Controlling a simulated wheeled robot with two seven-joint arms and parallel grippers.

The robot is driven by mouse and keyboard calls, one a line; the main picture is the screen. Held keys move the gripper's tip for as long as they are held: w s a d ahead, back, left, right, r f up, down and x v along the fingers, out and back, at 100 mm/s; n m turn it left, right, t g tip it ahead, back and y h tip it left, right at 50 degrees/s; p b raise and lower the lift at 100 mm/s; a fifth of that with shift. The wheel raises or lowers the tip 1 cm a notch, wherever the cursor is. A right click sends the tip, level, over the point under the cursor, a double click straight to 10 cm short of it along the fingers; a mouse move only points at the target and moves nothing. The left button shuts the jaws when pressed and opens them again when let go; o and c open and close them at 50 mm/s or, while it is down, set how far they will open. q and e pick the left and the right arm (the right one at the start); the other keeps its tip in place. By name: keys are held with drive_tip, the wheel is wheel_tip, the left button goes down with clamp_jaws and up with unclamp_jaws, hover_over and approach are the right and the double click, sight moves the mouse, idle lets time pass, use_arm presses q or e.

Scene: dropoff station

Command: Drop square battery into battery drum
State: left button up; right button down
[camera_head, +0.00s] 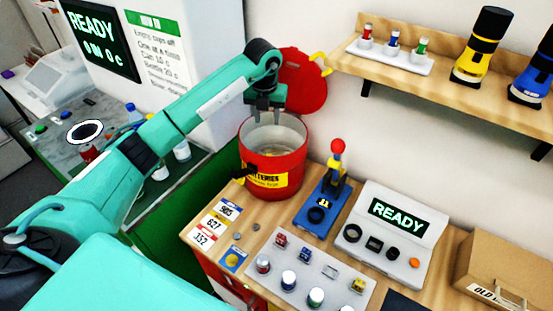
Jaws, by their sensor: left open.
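The battery drum (291,166) is a red round bin with a yellow batteries label. It stands on the wooden bench with its red lid (303,85) swung up behind it. My left gripper (264,116) points down over the far rim of the drum's mouth, with its fingers open and nothing seen between them. A small yellowish patch shows on the drum's floor; I cannot tell whether it is a square battery. My right gripper is out of view.
A grey tray (300,262) with several batteries and cells lies in front. A blue press with a red knob (337,146) and a READY console (385,235) stand right of the drum. A shelf (400,75) with flashlights overhangs behind; a cardboard box (510,270) is at right.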

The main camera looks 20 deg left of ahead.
use_arm(q)
wheel_tip(320, 180, up, 12)
drive_tip(key=s+b, duration=0.1)
drive_tip(key=b, duration=0.2)
drive_tip(key=shift+s+d+r, duration=0.2)
drive_tip(key=shift+s+r, duration=0.05)
drive_tip(key=shift+f, duration=0.1)
idle(0.3)
